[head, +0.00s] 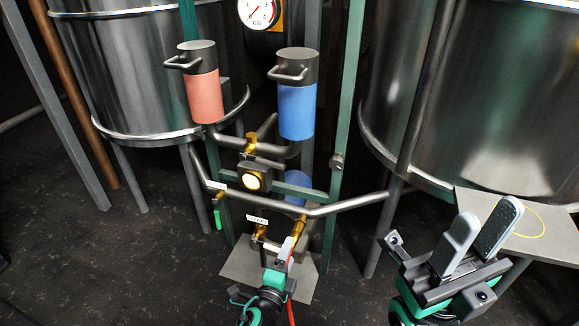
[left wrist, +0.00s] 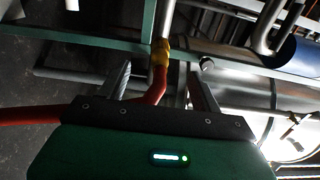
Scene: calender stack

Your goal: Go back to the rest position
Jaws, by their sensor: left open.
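My left gripper (head: 287,248) is low in the middle of the head view, beside a brass fitting (head: 298,229) under the grey pipe. In the left wrist view its two fingers (left wrist: 160,88) are apart. A red hose (left wrist: 158,82) with a brass end (left wrist: 160,52) lies between them in that picture; I cannot tell whether they touch it. My right gripper (head: 479,236) is at the lower right of the head view. Its two grey fingers point up with a gap between them, and nothing shows in it.
Grey pipework (head: 345,205) runs across a green frame (head: 345,120) ahead. A red cylinder (head: 203,98) and a blue cylinder (head: 297,110) stand above it. Large steel tanks (head: 160,70) flank it. A small table (head: 545,225) with a yellow ring is behind my right gripper. Dark floor is clear at left.

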